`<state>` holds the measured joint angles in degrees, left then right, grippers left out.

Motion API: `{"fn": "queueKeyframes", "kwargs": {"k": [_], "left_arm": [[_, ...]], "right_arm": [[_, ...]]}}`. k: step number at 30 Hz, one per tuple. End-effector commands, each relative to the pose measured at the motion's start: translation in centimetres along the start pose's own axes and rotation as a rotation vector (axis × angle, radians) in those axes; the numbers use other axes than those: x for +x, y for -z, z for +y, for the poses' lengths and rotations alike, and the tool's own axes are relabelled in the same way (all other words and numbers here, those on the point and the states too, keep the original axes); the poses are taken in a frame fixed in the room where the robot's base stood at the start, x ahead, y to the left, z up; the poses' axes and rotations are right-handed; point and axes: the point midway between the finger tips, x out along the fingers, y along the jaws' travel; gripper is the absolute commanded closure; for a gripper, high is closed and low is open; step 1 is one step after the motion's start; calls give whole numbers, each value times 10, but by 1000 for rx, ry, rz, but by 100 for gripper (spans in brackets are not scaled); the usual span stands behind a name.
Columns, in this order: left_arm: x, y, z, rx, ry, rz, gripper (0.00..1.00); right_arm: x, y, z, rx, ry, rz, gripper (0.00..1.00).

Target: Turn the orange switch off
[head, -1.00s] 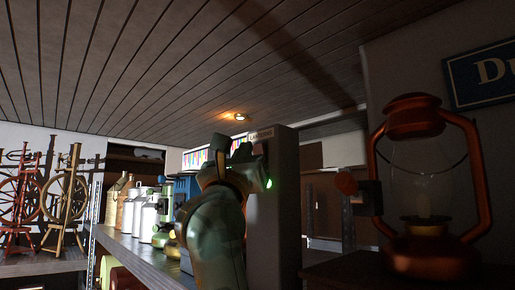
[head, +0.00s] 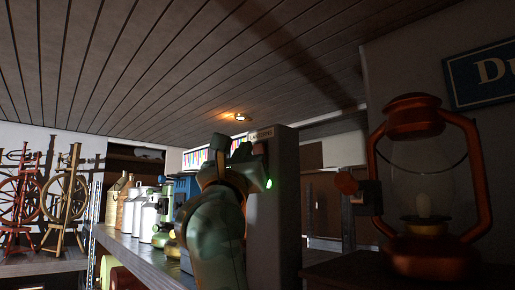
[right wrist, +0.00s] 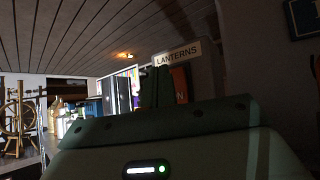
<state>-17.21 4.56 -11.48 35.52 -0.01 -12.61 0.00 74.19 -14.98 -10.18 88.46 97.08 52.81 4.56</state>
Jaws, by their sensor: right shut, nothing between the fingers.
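An orange piece (right wrist: 180,82), apparently the switch, shows in the right wrist view just below the white "LANTERNS" sign (right wrist: 177,54). It is partly hidden behind my right gripper (right wrist: 156,88), and a white letter "N" shows at its lower part. I cannot tell its position or whether the fingers touch it. In the head view my right gripper (head: 232,148) is raised in front of the grey post (head: 282,185), its fingers shut and empty. The switch is hidden there behind the gripper. My left gripper is not in view.
A copper lantern (head: 430,262) stands close on the right. A shelf (head: 140,258) at left carries several cans and a blue box. Spinning wheels (head: 68,195) stand at far left. A dark blue sign (head: 485,75) hangs at upper right. Space above the gripper is clear.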

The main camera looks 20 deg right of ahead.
Motion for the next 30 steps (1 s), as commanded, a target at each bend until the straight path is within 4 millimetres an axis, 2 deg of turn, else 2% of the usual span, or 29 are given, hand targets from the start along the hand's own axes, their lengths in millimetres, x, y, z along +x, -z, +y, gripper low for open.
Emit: {"fn": "queueKeyframes", "kwargs": {"k": [30], "left_arm": [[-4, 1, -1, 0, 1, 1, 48]], "right_arm": [[6, 4, -5, 0, 0, 0, 100]]}}
